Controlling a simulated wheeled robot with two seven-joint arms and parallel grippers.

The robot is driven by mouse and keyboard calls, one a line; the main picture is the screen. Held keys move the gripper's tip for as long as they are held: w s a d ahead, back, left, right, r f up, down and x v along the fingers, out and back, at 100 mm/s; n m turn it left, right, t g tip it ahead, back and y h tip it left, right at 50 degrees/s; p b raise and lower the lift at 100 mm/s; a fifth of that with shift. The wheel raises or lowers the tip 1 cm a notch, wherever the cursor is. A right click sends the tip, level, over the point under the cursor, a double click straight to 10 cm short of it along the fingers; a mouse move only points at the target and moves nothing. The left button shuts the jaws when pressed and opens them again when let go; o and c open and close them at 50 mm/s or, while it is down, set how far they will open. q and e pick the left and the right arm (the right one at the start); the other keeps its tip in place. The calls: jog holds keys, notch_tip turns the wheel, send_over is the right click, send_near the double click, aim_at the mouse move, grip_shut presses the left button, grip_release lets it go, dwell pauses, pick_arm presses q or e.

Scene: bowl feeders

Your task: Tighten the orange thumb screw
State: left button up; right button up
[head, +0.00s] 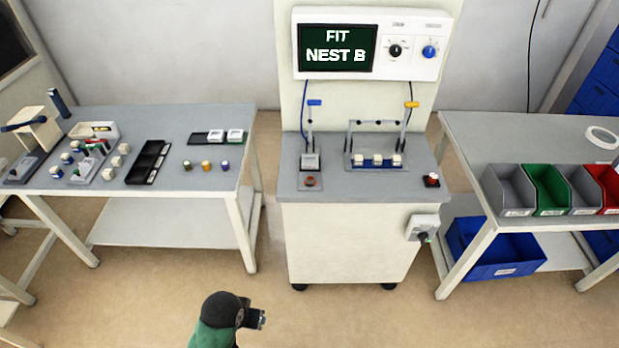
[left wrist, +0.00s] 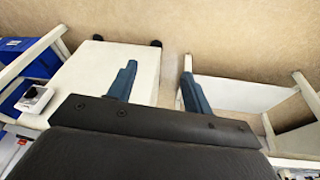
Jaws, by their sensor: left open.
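The orange thumb screw (head: 310,182) shows as a small orange round piece at the front of the left fixture (head: 310,162) on the central cabinet's grey top. Its thread and seating are too small to tell. My left gripper (head: 256,319) is low at the bottom of the head view, in front of the cabinet and well apart from the screw. In the left wrist view its two blue fingers (left wrist: 158,62) are spread with nothing between them; the screw is not visible there. My right gripper is not in view.
The central cabinet (head: 340,240) carries a second fixture (head: 377,160), a red button (head: 432,180) and a screen (head: 336,47) reading "FIT NEST B". A parts table (head: 210,120) stands left, a table with bins (head: 510,190) right. Floor in front is clear.

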pick_arm(q)
jog(key=w+d+r+g+h, duration=0.1)
jog(key=w+d+r, duration=0.2)
jog(key=w+d, duration=0.55)
jog(key=w+d+r+h, duration=0.1)
jog(key=w+d+r, duration=0.2)
jog(key=w+d, duration=0.5)
notch_tip(320, 180, up, 11)
jog(key=n+g+y, duration=0.2)
jog(key=n+y, duration=0.1)
send_over(310, 178)
jog(key=shift+s+d, duration=0.1)
jog(key=shift+s, duration=0.15)
jog(key=shift+w+r, duration=0.1)
jog(key=shift+w, duration=0.05)
jog(key=shift+f+p, duration=0.3)
jog(key=shift+f, duration=0.1)
notch_tip(310, 178, down, 5)
jog(key=shift+f+p, duration=0.2)
jog(key=shift+p, duration=0.75)
jog(key=shift+f, duration=0.8)
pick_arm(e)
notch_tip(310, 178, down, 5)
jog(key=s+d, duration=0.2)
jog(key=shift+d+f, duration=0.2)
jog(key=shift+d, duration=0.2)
